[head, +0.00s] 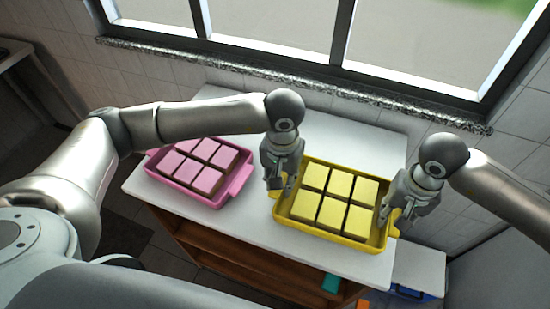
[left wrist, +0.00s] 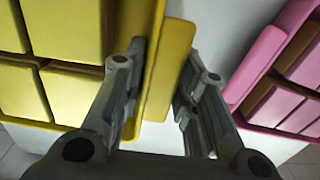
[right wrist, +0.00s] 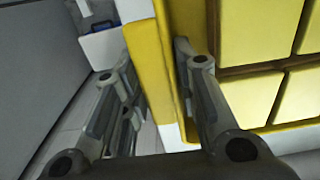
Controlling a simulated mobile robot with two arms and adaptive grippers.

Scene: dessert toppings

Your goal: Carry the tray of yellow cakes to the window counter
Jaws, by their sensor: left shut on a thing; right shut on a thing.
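The yellow tray (head: 331,234) holds several yellow cakes (head: 345,185) in two rows. It appears level over the right part of a white-topped counter (head: 235,232) beneath the window; whether it touches the top is unclear. My left gripper (head: 282,186) is shut on the tray's left handle, whose yellow edge shows between the fingers in the left wrist view (left wrist: 168,75). My right gripper (head: 392,214) is shut on the tray's right side; in the right wrist view the yellow handle (right wrist: 146,70) lies between its fingers. The fingers partly hide both handles.
A pink tray (head: 238,182) of pink-topped cakes sits left of the yellow tray, with a narrow gap between. The window sill (head: 300,84) and tiled wall run behind. Open wooden shelves (head: 225,255) are below. A blue-edged box (head: 412,293) stands at lower right.

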